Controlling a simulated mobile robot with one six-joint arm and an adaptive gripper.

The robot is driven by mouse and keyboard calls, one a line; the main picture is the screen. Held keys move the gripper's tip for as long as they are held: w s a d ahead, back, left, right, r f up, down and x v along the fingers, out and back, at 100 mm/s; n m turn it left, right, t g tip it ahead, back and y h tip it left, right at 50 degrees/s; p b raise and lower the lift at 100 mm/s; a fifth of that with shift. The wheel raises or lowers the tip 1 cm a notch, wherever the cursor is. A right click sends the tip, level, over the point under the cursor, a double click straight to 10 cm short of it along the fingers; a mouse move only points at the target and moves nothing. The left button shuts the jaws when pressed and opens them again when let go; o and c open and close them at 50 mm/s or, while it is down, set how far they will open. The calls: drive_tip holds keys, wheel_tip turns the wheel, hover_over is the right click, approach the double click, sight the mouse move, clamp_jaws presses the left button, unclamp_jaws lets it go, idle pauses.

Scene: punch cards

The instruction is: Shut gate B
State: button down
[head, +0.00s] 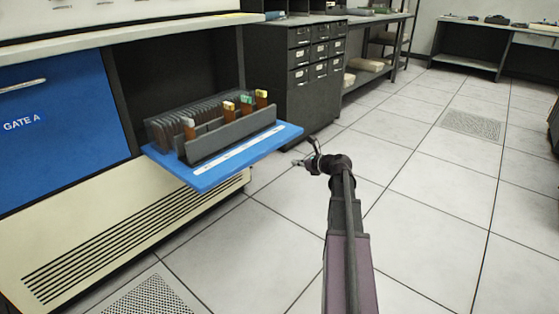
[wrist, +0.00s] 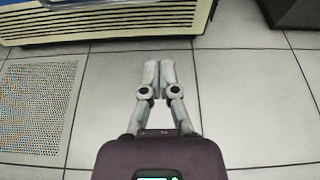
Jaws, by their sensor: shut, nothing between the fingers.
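Gate B is most likely the blue panel (head: 225,160) in the head view, folded down flat and sticking out from the cabinet's dark opening. Its own label cannot be read from here. A dark rack (head: 232,133) with several cards, some with coloured tops, stands at the opening above the panel. My gripper (head: 296,163) is just to the right of the panel's outer corner, apart from it in the picture. In the wrist view my gripper (wrist: 159,66) is shut, its fingertips together and empty, over the floor.
Blue gate A (head: 50,125) is upright and closed at the left. The cream vented base (head: 120,240) lies below and shows in the wrist view (wrist: 110,20). A dark drawer cabinet (head: 295,85) stands behind. The tiled floor (head: 430,220) at right is clear.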

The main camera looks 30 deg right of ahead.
drive_tip(key=shift+d, duration=0.2)
drive_tip(key=shift+f, duration=0.1)
drive_tip(key=w+a, duration=0.3)
drive_tip(key=w, duration=0.5)
drive_tip(key=shift+w+a+r+p, duration=0.15)
drive_tip(key=shift+w+r+p, duration=0.2)
drive_tip(key=shift+w+r, duration=0.05)
idle(0.7)
idle(0.4)
drive_tip(key=shift+r, duration=0.2)
